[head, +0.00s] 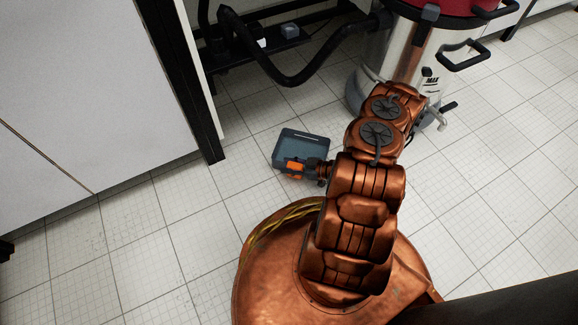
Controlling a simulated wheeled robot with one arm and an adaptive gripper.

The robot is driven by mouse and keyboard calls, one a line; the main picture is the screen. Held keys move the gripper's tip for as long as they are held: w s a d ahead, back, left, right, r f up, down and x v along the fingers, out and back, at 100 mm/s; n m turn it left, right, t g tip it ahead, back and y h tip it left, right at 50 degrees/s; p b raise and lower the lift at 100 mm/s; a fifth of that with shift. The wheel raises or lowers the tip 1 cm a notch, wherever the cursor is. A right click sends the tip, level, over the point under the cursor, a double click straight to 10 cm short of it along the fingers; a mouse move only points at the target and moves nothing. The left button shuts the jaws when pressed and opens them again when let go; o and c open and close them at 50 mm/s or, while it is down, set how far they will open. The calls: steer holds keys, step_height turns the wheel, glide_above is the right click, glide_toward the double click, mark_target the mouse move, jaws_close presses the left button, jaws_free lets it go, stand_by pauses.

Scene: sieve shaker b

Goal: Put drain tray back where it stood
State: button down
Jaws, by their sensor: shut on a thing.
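The drain tray (303,148) is a shallow dark blue-grey tray in the middle of the head view, left of my arm. My gripper (294,167), with orange on it, is at the tray's near edge and is shut on it. The fingers cover part of that near edge. The tray looks roughly level over the tiled floor. I cannot tell whether it touches the floor or hangs a little above it.
A steel vessel (402,45) with black handles and a red top stands behind my arm. A black hose (290,78) loops from it to a dark low shelf (275,42). A white cabinet (85,95) with a black post is on the left. Floor tiles around the tray are clear.

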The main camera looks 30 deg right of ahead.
steer(key=c, duration=0.8)
jaws_free()
